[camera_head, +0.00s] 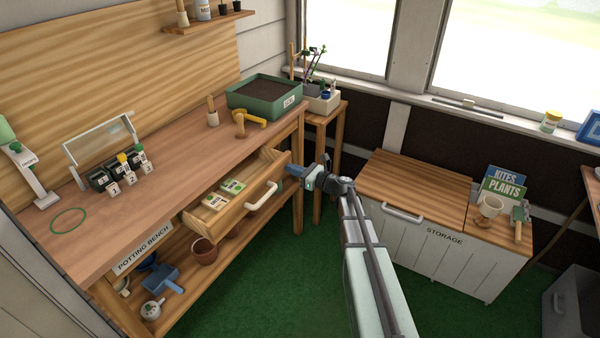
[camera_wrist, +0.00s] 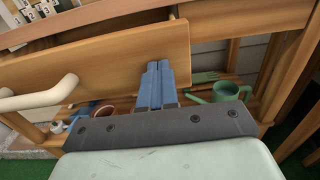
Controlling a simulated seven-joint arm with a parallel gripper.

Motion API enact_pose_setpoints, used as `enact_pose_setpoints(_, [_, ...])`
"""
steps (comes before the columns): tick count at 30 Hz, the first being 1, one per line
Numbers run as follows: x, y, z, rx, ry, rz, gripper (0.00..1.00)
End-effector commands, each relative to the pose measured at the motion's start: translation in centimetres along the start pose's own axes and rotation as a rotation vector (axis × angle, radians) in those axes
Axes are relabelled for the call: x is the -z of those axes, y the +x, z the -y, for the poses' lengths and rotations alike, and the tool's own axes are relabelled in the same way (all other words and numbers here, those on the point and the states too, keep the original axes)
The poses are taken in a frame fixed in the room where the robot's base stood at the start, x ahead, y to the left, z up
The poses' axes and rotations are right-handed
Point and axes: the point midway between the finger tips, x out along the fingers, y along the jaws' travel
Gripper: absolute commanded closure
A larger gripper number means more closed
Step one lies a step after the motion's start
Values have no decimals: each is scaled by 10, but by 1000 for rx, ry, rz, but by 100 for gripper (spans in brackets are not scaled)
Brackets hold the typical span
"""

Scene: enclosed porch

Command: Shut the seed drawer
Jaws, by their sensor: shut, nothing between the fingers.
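The seed drawer (camera_head: 236,213) is a wooden drawer standing open from the potting bench (camera_head: 150,207). Seed packets (camera_head: 227,190) lie inside it, and a pale curved handle (camera_head: 262,196) is on its front. My gripper (camera_head: 287,168) is shut and empty, close to the upper right end of the drawer front in the head view. In the wrist view the blue fingers (camera_wrist: 157,72) are together in front of the drawer front (camera_wrist: 105,66), right of the handle (camera_wrist: 40,95). I cannot tell whether they touch it.
A green soil tray (camera_head: 265,100), a yellow-handled tool (camera_head: 249,119) and numbered pots (camera_head: 120,175) are on the bench top. Terracotta pots (camera_head: 203,251) and a blue scoop (camera_head: 162,280) sit on the lower shelf. A storage chest (camera_head: 420,235) stands right of my arm.

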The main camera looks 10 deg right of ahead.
Motion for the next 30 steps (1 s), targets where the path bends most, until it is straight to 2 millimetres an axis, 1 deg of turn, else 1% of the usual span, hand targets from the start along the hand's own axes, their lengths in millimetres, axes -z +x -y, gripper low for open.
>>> enact_pose_setpoints(1, [0,14,1,-4,0,1,100])
enact_pose_setpoints(6, [1,54,2,-3,0,1,100])
enact_pose_setpoints(12, [1,98,1,-3,0,1,100])
enact_pose_setpoints(15, [1,114,2,-1,0,0,100])
enact_pose_setpoints(18, [0,128,1,-2,0,0,100])
enact_pose_setpoints(21, [0,137,1,0,0,0,100])
enact_pose_setpoints(24, [0,143,1,0,0,0,100])
enact_pose_setpoints(30, [0,148,0,-1,0,1,100])
